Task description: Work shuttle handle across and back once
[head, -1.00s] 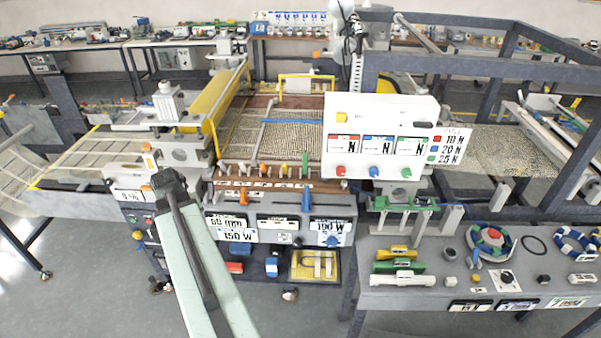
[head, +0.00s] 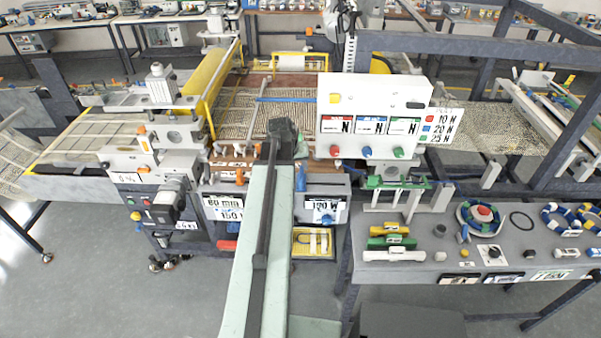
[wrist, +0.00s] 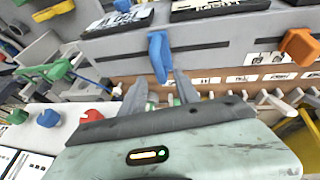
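My gripper (head: 283,128) reaches over the machine's front in the head view. In the wrist view its two dark fingers (wrist: 160,88) stand apart with no handle held between them. A blue handle (wrist: 159,55) hangs from a slotted grey front panel just beyond the fingertips; it also shows right of my arm in the head view (head: 300,178). An orange handle (wrist: 299,46) sits on the same panel, also seen left of my arm (head: 239,177). I cannot tell which handle is the shuttle handle. Small green parts show between the fingers.
A white control box (head: 374,95) with red, blue and green knobs stands right of my gripper. A row of pegs (wrist: 275,100) lies close to the fingers. A yellow roller (head: 204,75) is at left. A grey side table (head: 400,270) holds several parts at right.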

